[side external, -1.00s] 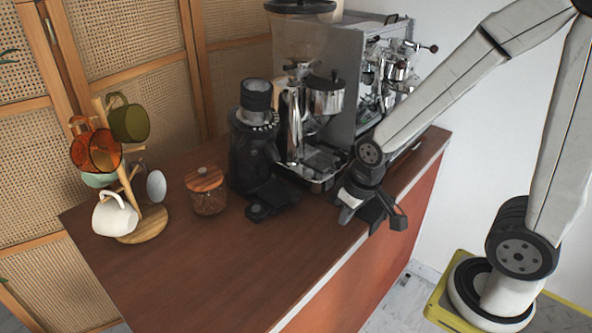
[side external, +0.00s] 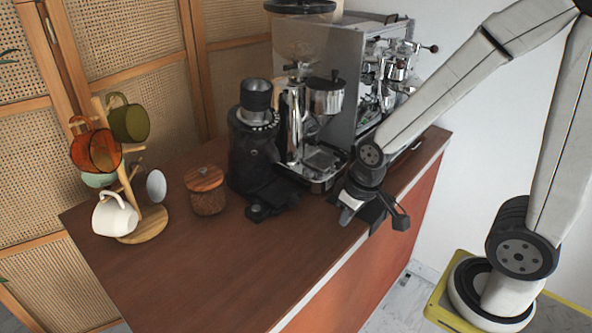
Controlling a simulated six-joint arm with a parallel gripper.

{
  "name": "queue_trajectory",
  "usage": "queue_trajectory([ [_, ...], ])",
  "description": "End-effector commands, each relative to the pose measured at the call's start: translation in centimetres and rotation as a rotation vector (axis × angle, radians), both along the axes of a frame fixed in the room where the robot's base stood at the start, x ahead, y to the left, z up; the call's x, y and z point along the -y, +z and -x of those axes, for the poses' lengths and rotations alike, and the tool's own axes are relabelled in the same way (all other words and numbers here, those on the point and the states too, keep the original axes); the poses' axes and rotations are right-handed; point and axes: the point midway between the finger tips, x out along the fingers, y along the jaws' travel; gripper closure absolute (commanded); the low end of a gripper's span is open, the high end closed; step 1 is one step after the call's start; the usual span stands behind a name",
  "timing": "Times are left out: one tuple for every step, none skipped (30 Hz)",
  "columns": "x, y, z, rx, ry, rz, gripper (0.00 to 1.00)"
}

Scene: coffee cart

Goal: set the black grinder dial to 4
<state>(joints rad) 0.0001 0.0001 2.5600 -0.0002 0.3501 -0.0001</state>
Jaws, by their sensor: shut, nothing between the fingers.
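The black grinder (side external: 250,155) stands on the brown counter, left of the espresso machine. Its dial (side external: 256,122) is the ring with pale marks below the silver-grey top cup; the numbers are too small to read. My gripper (side external: 347,214) is low near the counter's front right edge, right of the grinder and apart from it. It points down and to the left. It is shut with nothing in it, though the fingertips show only small here.
The espresso machine (side external: 383,80) and a second grinder (side external: 325,97) stand behind my gripper. A wood-lidded jar (side external: 207,192) and a mug tree (side external: 150,224) with several mugs are at the left. The front of the counter (side external: 215,270) is clear.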

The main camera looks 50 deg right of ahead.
Motion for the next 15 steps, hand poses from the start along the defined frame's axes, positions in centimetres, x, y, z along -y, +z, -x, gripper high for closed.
queue_trajectory([
  [0.0, 0.0, 0.0, 0.0, 0.0, 0.0, 1.0],
  [0.0, 0.0, 0.0, 0.0, 0.0, 0.0, 1.0],
  [0.0, 0.0, 0.0, 0.0, 0.0, 0.0, 1.0],
  [0.0, 0.0, 0.0, 0.0, 0.0, 0.0, 1.0],
  [0.0, 0.0, 0.0, 0.0, 0.0, 0.0, 1.0],
  [0.0, 0.0, 0.0, 0.0, 0.0, 0.0, 1.0],
  [0.0, 0.0, 0.0, 0.0, 0.0, 0.0, 0.94],
  [0.0, 0.0, 0.0, 0.0, 0.0, 0.0, 0.84],
  [0.0, 0.0, -0.1, 0.0, -0.001, 0.0, 0.71],
  [0.0, 0.1, -0.1, 0.001, -0.003, -0.001, 0.62],
  [0.0, 0.1, -0.3, 0.001, -0.005, -0.001, 0.52],
  [-0.1, 0.2, -0.5, 0.001, -0.01, -0.001, 0.45],
  [-0.1, 0.3, -0.7, 0.001, -0.014, -0.002, 0.45],
  [-0.1, 0.4, -0.9, 0.001, -0.022, -0.003, 0.45],
  [-0.2, 0.6, -1.4, 0.002, -0.033, -0.005, 0.45],
])
